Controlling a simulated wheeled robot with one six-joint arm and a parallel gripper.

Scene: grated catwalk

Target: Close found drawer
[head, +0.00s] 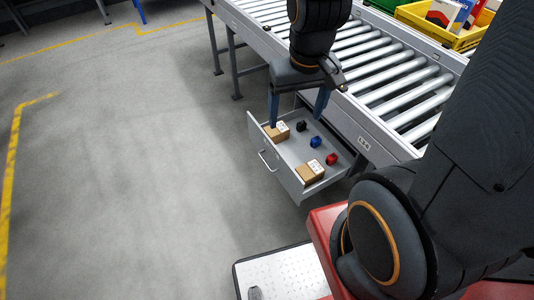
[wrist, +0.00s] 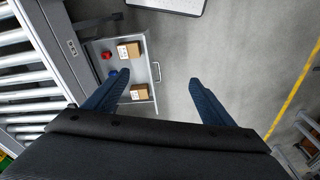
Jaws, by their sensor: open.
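A grey drawer (head: 294,188) stands pulled out from under the roller conveyor, with a bar handle (head: 267,161) on its front. It holds two cardboard boxes (head: 310,172), a blue item (head: 315,141), a red item (head: 332,159) and a black item (head: 301,126). My gripper (head: 298,122) is open, with blue fingers, and appears above the drawer's far part in the head view. In the wrist view the gripper (wrist: 158,75) is empty, and the drawer front with its handle (wrist: 157,72) lies between the fingertips, nearer the left finger. The black item is hidden there.
The roller conveyor (head: 392,91) runs above the drawer. A yellow bin (head: 437,30) with boxes sits at its far side. A white-topped platform (head: 283,276) lies on the floor in front. The grey floor (head: 130,170) left of the drawer is clear.

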